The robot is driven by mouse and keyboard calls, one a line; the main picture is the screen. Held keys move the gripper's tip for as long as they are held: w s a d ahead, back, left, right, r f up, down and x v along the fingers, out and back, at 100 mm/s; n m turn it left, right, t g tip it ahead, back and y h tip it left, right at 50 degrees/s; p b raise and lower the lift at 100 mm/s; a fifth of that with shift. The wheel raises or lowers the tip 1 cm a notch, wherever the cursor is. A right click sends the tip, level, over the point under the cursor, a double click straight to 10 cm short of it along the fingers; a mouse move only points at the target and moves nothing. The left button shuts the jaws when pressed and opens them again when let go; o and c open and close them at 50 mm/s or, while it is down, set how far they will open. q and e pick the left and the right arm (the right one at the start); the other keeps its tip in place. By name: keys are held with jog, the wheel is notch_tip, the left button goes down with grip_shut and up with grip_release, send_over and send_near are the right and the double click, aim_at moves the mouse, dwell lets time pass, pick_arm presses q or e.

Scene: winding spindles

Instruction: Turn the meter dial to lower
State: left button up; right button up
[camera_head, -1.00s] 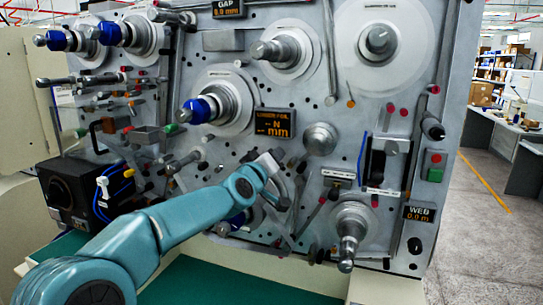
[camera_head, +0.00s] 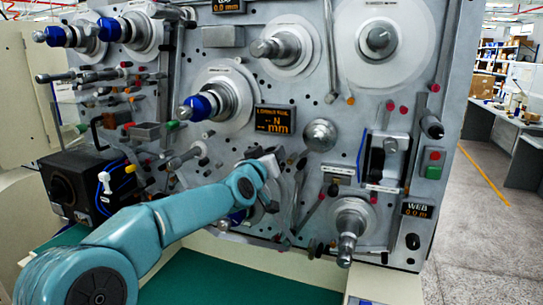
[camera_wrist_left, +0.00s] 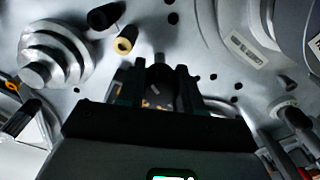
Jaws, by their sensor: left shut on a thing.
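My left gripper (camera_head: 275,170) reaches the lower middle of the grey machine panel (camera_head: 232,152) in the head view. In the left wrist view the two dark fingers of my left gripper (camera_wrist_left: 160,78) point at the panel, with a dark knob-like part (camera_wrist_left: 159,92) between them. The fingers are shut on this part, which appears to be the meter dial; its markings cannot be read. In the head view my arm and gripper hide it. My right gripper is in neither view.
A lit meter display (camera_head: 274,120) sits above my gripper. A silver dome (camera_head: 320,136) and a stepped spindle (camera_head: 350,228) are to the right. A black box (camera_head: 80,185) stands at the left. In the wrist view, a stepped metal knob (camera_wrist_left: 52,58) is close by.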

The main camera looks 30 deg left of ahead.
pick_arm(q)
jog(key=shift+d+f, duration=0.1)
jog(key=shift+f, duration=0.15)
jog(key=o, duration=1)
jog(key=shift+o, duration=0.2)
jog(key=shift+r, duration=0.1)
jog(key=b+v, duration=0.2)
jog(key=v, duration=1.4)
jog(key=shift+s, duration=0.25)
